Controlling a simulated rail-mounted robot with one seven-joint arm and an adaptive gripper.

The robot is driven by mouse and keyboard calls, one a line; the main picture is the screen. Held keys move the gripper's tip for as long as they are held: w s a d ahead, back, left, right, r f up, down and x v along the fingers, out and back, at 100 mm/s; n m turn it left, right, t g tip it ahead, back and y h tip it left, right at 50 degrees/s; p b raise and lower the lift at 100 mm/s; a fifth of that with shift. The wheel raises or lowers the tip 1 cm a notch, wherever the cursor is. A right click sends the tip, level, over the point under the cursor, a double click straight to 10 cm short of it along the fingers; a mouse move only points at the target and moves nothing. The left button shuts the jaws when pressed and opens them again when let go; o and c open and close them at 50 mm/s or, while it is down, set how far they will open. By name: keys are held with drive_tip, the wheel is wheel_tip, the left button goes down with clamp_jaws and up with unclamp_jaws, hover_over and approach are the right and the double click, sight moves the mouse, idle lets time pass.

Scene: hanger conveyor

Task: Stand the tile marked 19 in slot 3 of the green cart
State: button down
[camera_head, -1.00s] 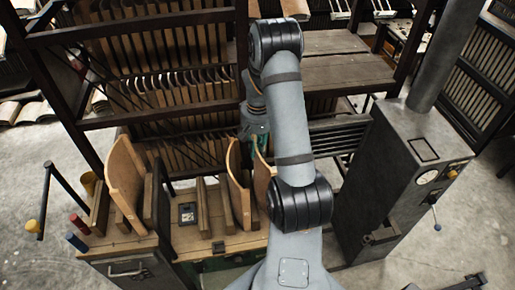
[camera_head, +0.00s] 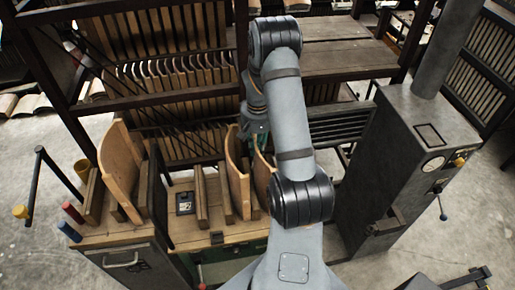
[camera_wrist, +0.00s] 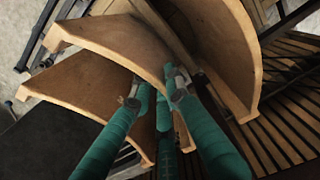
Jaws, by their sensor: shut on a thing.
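My gripper (camera_wrist: 158,92) has green fingers and is closed on the edge of a curved tan tile (camera_wrist: 110,45) in the wrist view. In the head view my gripper (camera_head: 257,128) is at the top of the right-hand tile (camera_head: 263,178), partly hidden behind my arm. Another curved tile (camera_head: 237,172) stands upright just left of it. The green cart (camera_head: 230,273) has a wooden top with upright dividers (camera_head: 201,198); its green front shows low in the view. I cannot read a 19 or any slot number. Whether the held tile touches the cart is hidden.
A grey cabinet (camera_head: 128,262) at the left bears a large curved tile (camera_head: 118,165). A dark label (camera_head: 184,202) lies on the wooden top. A grey stove (camera_head: 405,150) stands at the right. A slatted rack (camera_head: 165,85) fills the back.

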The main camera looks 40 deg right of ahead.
idle(0.3)
drive_tip(key=c, duration=1.7)
unclamp_jaws()
drive_tip(key=shift+o, duration=0.4)
drive_tip(key=shift+s, duration=0.15)
wheel_tip(320, 180, up, 12)
drive_tip(key=shift+f, duration=0.1)
